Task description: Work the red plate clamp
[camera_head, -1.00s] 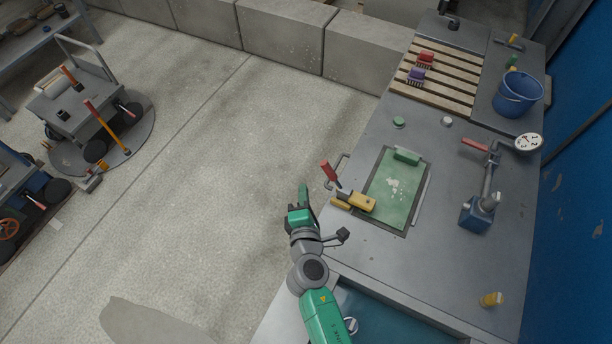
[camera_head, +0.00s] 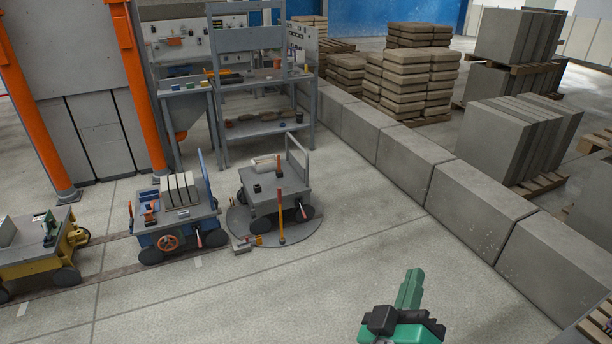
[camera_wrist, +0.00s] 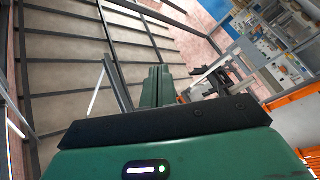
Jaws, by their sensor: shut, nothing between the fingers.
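My gripper (camera_head: 412,288) shows at the bottom right of the head view, over open floor, with its green fingers together, pointing up in the picture. In the wrist view the shut green fingers (camera_wrist: 158,85) rise from the middle, with nothing visible between them. They point at the high walls and roof framing. The red plate clamp is in neither view now. Its table is also out of view, apart from a possible corner of slats at the head view's lower right edge.
A low wall of concrete blocks (camera_head: 462,196) runs along the right. A grey cart (camera_head: 275,190) stands on a round floor plate at the left. Beside it are a blue cart (camera_head: 178,228) and a yellow cart (camera_head: 38,262). The floor (camera_head: 340,235) between is clear.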

